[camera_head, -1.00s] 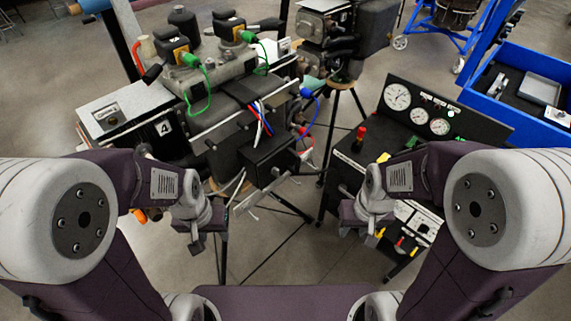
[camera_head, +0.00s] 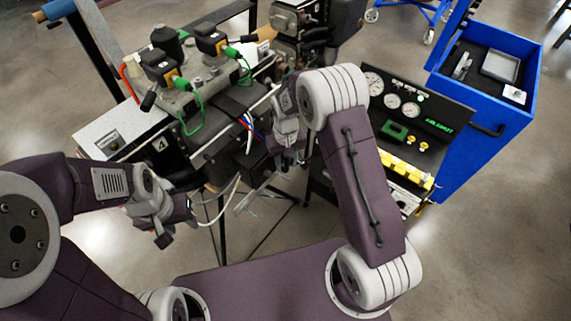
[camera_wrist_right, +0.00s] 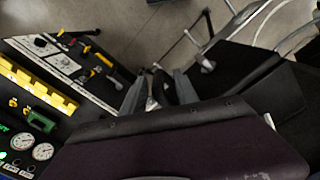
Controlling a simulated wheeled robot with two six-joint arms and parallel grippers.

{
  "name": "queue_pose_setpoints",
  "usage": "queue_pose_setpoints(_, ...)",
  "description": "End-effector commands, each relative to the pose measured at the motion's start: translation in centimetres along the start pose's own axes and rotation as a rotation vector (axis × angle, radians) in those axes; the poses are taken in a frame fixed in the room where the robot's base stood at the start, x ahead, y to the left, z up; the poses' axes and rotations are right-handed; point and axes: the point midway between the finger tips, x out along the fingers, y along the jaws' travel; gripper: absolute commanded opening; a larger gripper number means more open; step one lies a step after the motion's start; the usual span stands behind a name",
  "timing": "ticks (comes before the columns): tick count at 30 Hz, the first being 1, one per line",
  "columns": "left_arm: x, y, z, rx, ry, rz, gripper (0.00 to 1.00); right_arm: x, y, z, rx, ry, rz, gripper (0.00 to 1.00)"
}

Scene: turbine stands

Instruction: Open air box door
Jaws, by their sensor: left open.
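A black box (camera_head: 252,162) hangs on the front of the turbine stand, with coloured hoses above it. I take it to be the air box, but no door label is readable. My right gripper (camera_head: 281,158) is beside its right side, partly hidden by my own arm. In the right wrist view the right gripper's fingers (camera_wrist_right: 160,88) stand apart, with something dark and unclear between them. The black box (camera_wrist_right: 262,98) shows at right there; I cannot tell whether they touch. My left gripper (camera_head: 174,228) is open and empty, low in front of the stand's left part.
A white-topped unit marked 4 (camera_head: 120,130) sits on the stand's left. A black gauge panel (camera_head: 415,120) stands at right, with a blue cart (camera_head: 490,85) behind it. Silver rods (camera_head: 250,195) and a white hose hang below the black box. Floor is clear at lower right.

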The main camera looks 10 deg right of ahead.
Motion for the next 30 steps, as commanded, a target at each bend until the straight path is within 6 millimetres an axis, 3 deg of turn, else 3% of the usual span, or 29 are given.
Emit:
queue_pose_setpoints(6,-1.2,0.0,-0.1,0.0,0.0,0.0,0.42,2.7,0.0,0.0,0.0,-0.001,0.0,0.36)
queue_pose_setpoints(14,-1.1,0.0,-0.1,0.0,0.0,0.0,0.42,3.2,0.0,0.0,0.0,0.002,0.0,0.36)
queue_pose_setpoints(15,-1.1,0.0,-0.1,0.0,0.0,0.0,0.42,3.2,0.0,0.0,0.0,0.002,0.0,0.33)
queue_pose_setpoints(19,-1.1,0.0,-0.1,0.0,0.0,0.0,0.42,3.2,0.0,0.0,0.0,0.002,0.0,0.0)
queue_pose_setpoints(30,-1.1,0.0,-0.1,0.0,0.0,0.0,0.42,3.2,0.0,-0.1,0.0,0.003,0.0,0.0)
